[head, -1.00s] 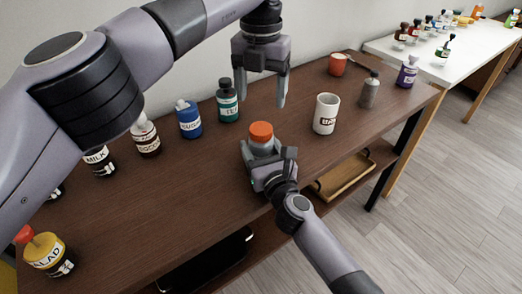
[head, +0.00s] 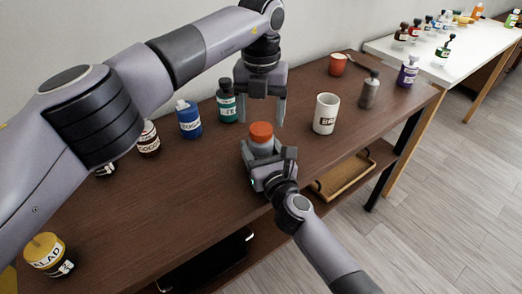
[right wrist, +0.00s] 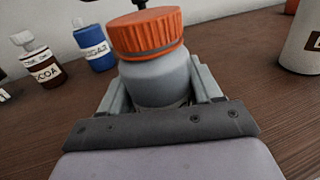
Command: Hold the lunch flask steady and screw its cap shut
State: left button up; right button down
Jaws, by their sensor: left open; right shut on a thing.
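The lunch flask stands on the brown table, with a grey body (head: 262,148) and a ridged orange cap (head: 261,131). In the right wrist view the cap (right wrist: 146,33) sits on top of the grey body (right wrist: 158,80). My right gripper (head: 263,160) is shut around the body from the front, one finger on each side. My left gripper (head: 263,117) points down just above and behind the cap in the head view, its fingers spread and empty. Whether its fingers touch the cap cannot be told.

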pick_arm(q)
jog(key=shift+f, duration=1.45)
jog(key=c, duration=1.1)
jog(key=m, duration=0.8)
jog(key=o, duration=1.2)
jog(key=shift+r, duration=2.3)
